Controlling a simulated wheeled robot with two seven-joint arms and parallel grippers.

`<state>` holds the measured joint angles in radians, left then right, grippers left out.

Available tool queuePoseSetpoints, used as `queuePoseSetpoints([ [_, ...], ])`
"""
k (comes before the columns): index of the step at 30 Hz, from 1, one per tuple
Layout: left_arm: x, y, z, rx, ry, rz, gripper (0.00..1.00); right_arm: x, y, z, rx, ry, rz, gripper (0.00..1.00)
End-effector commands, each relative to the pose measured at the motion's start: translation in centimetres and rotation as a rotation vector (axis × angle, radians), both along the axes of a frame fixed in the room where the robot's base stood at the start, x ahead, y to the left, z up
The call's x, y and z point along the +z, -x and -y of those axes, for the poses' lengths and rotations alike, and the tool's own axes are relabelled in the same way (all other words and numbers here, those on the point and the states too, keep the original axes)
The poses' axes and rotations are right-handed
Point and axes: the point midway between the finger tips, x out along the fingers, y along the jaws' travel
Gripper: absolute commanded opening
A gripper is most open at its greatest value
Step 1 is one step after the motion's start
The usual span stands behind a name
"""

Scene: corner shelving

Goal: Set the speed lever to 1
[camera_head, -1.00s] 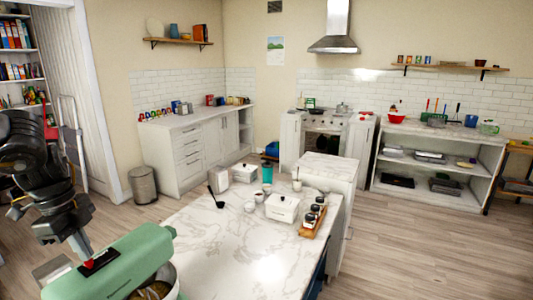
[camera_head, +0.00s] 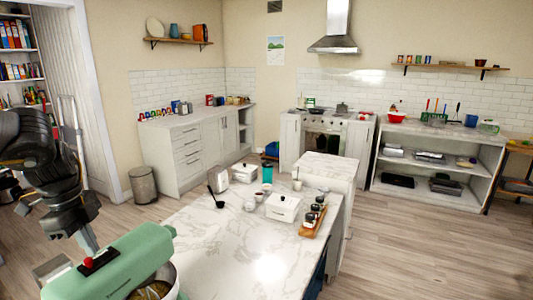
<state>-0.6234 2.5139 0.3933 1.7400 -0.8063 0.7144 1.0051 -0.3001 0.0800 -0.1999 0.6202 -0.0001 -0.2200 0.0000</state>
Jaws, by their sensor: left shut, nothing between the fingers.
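The green stand mixer (camera_head: 125,262) stands at the lower left on the marble-topped island, with its bowl (camera_head: 160,284) partly showing under the head. A small red lever (camera_head: 88,264) sits in a dark slot on the mixer's near side; its setting cannot be read. My left gripper (camera_head: 92,250) reaches down from the left with its fingers shut and empty. Its tips are at or just above the red lever; I cannot tell whether they touch it. My right gripper is not in view.
The island top (camera_head: 225,262) is clear in front and to the right of the mixer. Farther back stand a white lidded box (camera_head: 282,208), a wooden tray (camera_head: 310,228) with jars, a teal cup (camera_head: 267,174) and a dark ladle (camera_head: 216,198).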

Motion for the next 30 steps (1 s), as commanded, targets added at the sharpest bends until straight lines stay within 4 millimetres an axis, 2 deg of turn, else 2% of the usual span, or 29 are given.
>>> queuePoseSetpoints([
  [30,0.41,0.72,-0.36,0.000,0.000,0.000,0.00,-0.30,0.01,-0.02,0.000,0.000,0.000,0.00],
])
